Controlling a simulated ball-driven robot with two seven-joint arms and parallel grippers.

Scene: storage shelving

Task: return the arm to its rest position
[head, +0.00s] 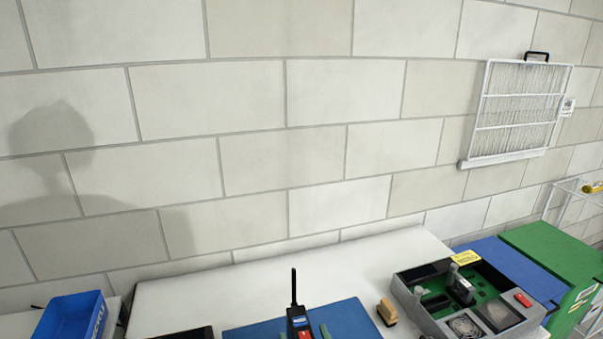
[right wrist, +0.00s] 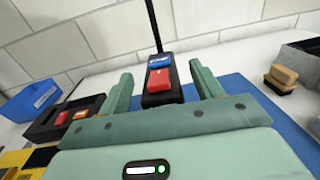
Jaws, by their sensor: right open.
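My right gripper (head: 306,333) shows at the bottom edge of the head view, only the tips of its green fingers in sight. In the right wrist view my right gripper (right wrist: 164,82) is open, its two fingers apart. A black handheld device (head: 297,322) with a blue label, a red button and a tall antenna stands upright by the fingertips. In the right wrist view the device (right wrist: 157,98) shows in the gap between the fingers, clear of both. I cannot tell how far beyond the tips it is. My left gripper is not in view.
A tan block (head: 387,313) lies between mat and case. A block wall with a white-framed panel (head: 517,110) stands behind.

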